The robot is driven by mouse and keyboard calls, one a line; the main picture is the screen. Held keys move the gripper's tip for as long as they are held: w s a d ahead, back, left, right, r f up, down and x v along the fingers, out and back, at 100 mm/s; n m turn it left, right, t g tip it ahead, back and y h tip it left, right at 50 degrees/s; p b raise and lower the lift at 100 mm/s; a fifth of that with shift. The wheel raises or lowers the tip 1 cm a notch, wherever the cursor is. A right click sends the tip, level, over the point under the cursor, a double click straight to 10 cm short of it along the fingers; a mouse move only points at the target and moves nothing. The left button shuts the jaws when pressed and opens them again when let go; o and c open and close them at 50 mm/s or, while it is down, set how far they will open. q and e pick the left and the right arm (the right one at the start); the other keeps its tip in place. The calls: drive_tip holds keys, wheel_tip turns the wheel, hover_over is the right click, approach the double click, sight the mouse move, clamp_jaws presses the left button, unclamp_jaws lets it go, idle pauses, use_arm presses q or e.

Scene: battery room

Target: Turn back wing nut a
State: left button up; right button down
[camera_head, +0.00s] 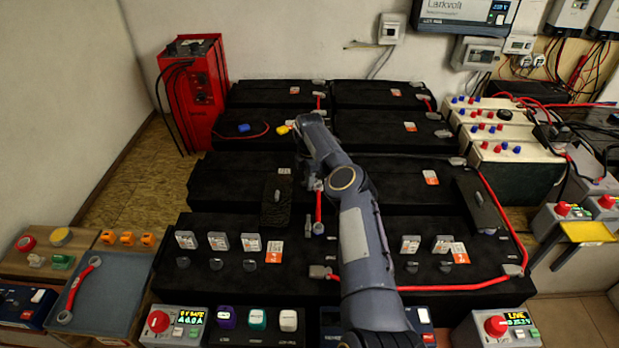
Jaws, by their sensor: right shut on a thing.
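My right gripper (293,125) reaches from the bottom centre over the batteries to the rear left block. Its jaws are shut on a small yellow piece (282,130) at their tip. This piece sits low at the top of the black battery (232,143); its shape is too small to tell for certain as a wing nut, and no letter can be read. A small blue piece (243,128) lies to its left, with a thin red lead beside it. My forearm hides part of the middle batteries. My left gripper is not in view.
A red cabinet (193,92) stands at the back left. Red cables (497,200) run along the front right battery. Black covers (277,200) and small grey caps lie on the nearer batteries.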

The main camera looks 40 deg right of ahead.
drive_tip(key=n, duration=1.3)
idle(0.5)
drive_tip(key=c, duration=1.5)
unclamp_jaws()
drive_tip(key=shift+r, duration=3.95)
